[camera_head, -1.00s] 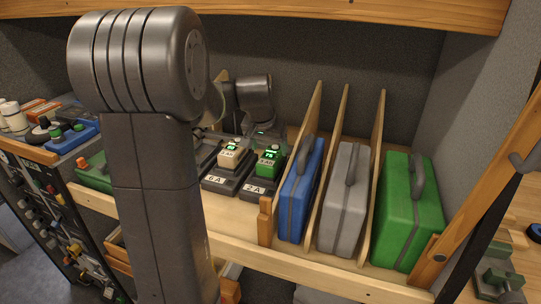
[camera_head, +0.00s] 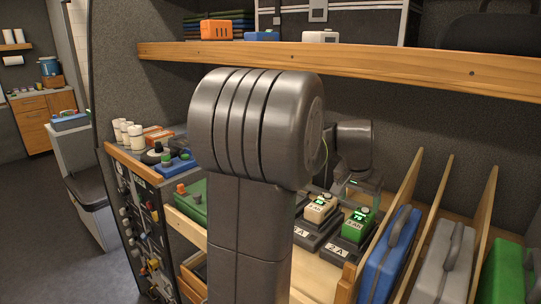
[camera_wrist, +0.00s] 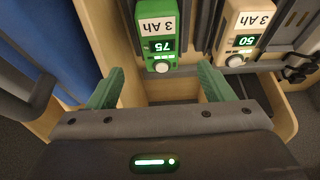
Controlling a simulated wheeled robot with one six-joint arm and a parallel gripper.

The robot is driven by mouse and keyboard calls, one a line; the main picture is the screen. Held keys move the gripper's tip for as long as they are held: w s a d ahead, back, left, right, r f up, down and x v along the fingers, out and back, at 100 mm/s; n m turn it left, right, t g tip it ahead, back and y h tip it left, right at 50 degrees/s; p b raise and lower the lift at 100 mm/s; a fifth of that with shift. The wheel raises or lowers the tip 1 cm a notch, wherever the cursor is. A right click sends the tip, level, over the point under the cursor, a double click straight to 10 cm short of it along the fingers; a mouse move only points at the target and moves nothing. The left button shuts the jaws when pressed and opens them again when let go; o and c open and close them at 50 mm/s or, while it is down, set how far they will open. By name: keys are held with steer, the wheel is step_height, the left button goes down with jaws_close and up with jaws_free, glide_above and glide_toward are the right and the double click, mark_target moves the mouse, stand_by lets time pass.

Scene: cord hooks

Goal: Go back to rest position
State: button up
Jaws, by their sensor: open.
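My gripper (camera_wrist: 160,92) shows in the wrist view with its two green fingers spread apart and nothing between them. It is close to a green battery (camera_wrist: 157,40) marked 3 Ah with a display reading 75, which sits beyond the fingertips. A cream battery (camera_wrist: 240,35) reading 50 stands to its right. In the head view, my arm covers the middle, and the gripper end is mostly hidden behind it. The green battery (camera_head: 357,226) and the cream battery (camera_head: 319,209) sit in dark chargers on the shelf.
A blue case (camera_head: 388,262), a grey case (camera_head: 442,265) and a green case (camera_head: 508,272) stand between wooden dividers at right. An upper wooden shelf (camera_head: 390,64) runs above my arm. Open floor (camera_head: 50,220) lies at left.

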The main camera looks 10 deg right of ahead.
mark_target(360, 218)
steer(key=x, duration=1)
steer(key=shift+w+d, duration=0.1)
steer(key=shift+d, duration=0.05)
steer(key=shift+r, duration=1.6)
